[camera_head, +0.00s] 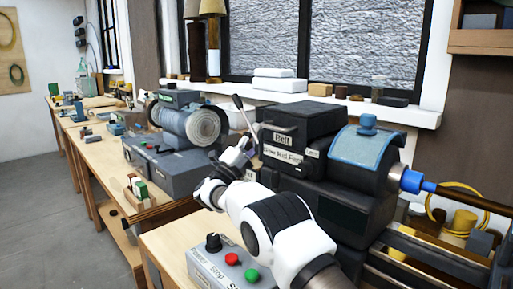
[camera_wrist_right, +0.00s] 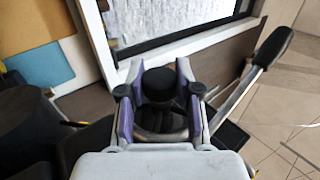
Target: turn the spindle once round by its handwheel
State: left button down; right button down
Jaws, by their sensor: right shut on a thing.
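The black lathe headstock (camera_head: 325,195) stands on the bench with a blue cover on top. My right gripper (camera_head: 240,155) is at the headstock's left end, beside a lever with a dark grip (camera_head: 238,102). In the right wrist view, my right gripper (camera_wrist_right: 158,88) is shut on a black knob (camera_wrist_right: 158,82), taken to be the handwheel's handle. A rounded metal rim, likely the handwheel (camera_wrist_right: 160,136), shows partly below it; the rest is hidden. The spindle's blue and metal end (camera_head: 412,182) sticks out at the headstock's right. My left gripper is not in view.
A grey control box (camera_head: 215,262) with red and green buttons lies in front, close under my right arm. The lever (camera_wrist_right: 250,85) rises close beside the gripper. Another machine (camera_head: 185,135) stands to the left. The window sill (camera_head: 330,103) behind carries small items.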

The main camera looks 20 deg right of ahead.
jog(key=shift+d+r+h+b, duration=0.1)
jog(key=shift+h+b, duration=0.3)
jog(key=shift+b, duration=0.1)
jog(key=shift+r, duration=0.1)
jog(key=c, duration=0.8)
grip_release()
jog(key=shift+f, duration=0.2)
jog(key=shift+a+f, duration=0.2)
jog(key=shift+a, duration=0.1)
jog(key=s+a+f, duration=0.1)
jog(key=a, duration=0.3)
jog(key=s+a, duration=0.2)
jog(key=a, duration=0.3)
jog(key=s+a+f, duration=0.1)
jog(key=s+a, duration=0.1)
jog(key=a, duration=0.3)
jog(key=shift+s+a+f, duration=0.1)
jog(key=shift+a+f, duration=0.05)
jog(key=shift+f, duration=0.2)
